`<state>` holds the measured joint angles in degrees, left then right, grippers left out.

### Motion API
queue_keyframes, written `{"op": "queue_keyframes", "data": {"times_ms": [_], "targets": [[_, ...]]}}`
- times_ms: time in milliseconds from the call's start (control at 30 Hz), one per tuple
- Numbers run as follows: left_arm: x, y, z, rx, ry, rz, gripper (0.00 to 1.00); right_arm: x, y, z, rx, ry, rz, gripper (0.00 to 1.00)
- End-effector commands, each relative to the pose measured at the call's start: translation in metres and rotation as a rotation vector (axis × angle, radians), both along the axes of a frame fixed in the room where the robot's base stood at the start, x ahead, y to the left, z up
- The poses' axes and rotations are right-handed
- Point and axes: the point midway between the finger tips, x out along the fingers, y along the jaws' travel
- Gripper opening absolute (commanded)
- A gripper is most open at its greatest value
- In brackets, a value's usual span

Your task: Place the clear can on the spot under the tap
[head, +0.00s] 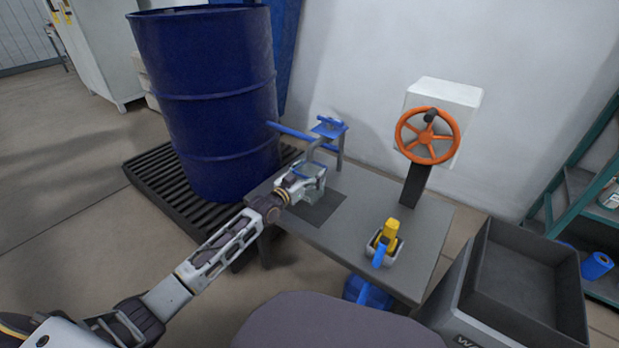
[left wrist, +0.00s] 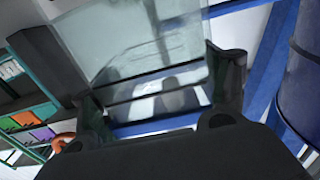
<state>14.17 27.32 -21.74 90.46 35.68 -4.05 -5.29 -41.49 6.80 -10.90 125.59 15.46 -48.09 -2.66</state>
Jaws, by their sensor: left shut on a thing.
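The clear can (left wrist: 150,50) is a see-through container between the two fingers of my left gripper (left wrist: 165,105) in the left wrist view. In the head view the left gripper (head: 305,180) is shut on the can, near the tap (head: 325,130) with its blue handle and the blue pipe from the drum. A dark square spot (head: 318,208) lies on the grey table (head: 420,235) below and beside the gripper. The arm partly hides the spot. I cannot tell whether the can touches the table. My right gripper is not in view.
A blue drum (head: 215,100) stands on a black pallet (head: 160,190) at the left. An orange valve wheel (head: 428,136) stands on the table's right. A yellow and blue item (head: 388,238) sits near the front edge. A grey bin (head: 520,270) is at right.

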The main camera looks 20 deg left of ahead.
Motion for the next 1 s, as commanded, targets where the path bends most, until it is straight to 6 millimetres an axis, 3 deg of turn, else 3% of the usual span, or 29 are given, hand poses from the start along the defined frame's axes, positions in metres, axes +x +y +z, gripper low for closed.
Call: {"op": "queue_keyframes", "data": {"times_ms": [733,767,900,1000], "targets": [[0.0001,-0.0004,-0.0103,0.000,-0.003,-0.001,0.34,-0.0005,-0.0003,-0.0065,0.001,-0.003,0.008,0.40],[0.0000,-0.0003,-0.0105,-0.001,-0.002,-0.001,0.78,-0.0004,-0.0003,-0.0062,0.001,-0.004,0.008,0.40],[0.0000,-0.0002,-0.0103,0.001,-0.001,0.000,0.96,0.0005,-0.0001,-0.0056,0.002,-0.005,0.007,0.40],[0.0000,-0.0002,-0.0104,0.001,-0.001,0.000,0.96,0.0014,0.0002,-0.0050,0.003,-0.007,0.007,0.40]]}}
